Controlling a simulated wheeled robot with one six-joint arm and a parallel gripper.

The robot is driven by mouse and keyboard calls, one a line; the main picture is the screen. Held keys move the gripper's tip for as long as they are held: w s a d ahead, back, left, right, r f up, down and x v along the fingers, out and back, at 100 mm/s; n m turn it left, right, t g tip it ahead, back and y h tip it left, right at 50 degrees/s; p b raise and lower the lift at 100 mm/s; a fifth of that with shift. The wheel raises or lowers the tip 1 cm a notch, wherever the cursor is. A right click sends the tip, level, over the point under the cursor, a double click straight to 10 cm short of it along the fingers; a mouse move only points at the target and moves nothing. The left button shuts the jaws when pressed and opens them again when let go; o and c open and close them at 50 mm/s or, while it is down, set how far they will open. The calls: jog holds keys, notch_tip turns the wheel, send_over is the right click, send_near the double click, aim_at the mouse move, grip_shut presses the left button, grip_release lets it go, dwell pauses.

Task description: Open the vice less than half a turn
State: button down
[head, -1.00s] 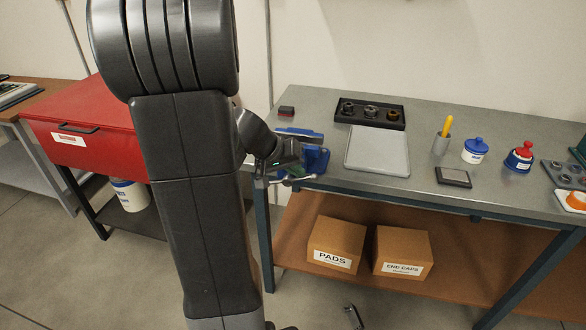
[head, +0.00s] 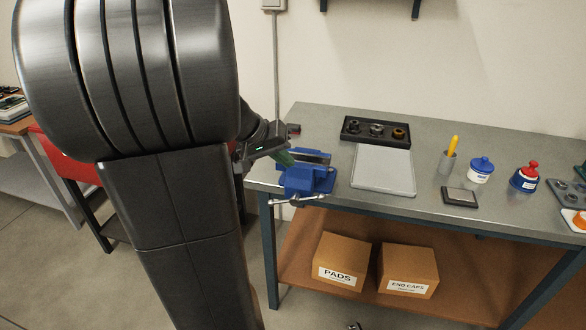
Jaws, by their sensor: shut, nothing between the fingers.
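The blue vice (head: 312,180) is fixed at the front left corner of the grey workbench. Its metal jaws face up at the top of the blue body. Its silver handle bar (head: 297,201) lies roughly level across the front, below the body.
A pale tray (head: 384,170) lies right of the vice, with a black parts holder (head: 350,136) behind it. A cup with a yellow-handled tool (head: 448,164) and lidded pots stand further right. Two cardboard boxes (head: 408,270) sit on the lower shelf. A red cabinet stands left, mostly behind my arm.

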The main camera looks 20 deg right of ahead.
jog(key=y+b, duration=0.1)
jog(key=b, duration=0.6)
send_over(274, 202)
jog(key=shift+t, duration=0.3)
notch_tip(274, 202, down, 13)
jog(key=shift+w+r, duration=0.1)
jog(key=shift+r, duration=0.1)
jog(key=shift+s+f, duration=0.35)
jog(key=shift+f, duration=0.25)
jog(key=shift+s+f+b, duration=0.15)
jog(key=shift+f+b, duration=0.6)
jog(key=shift+b, duration=0.35)
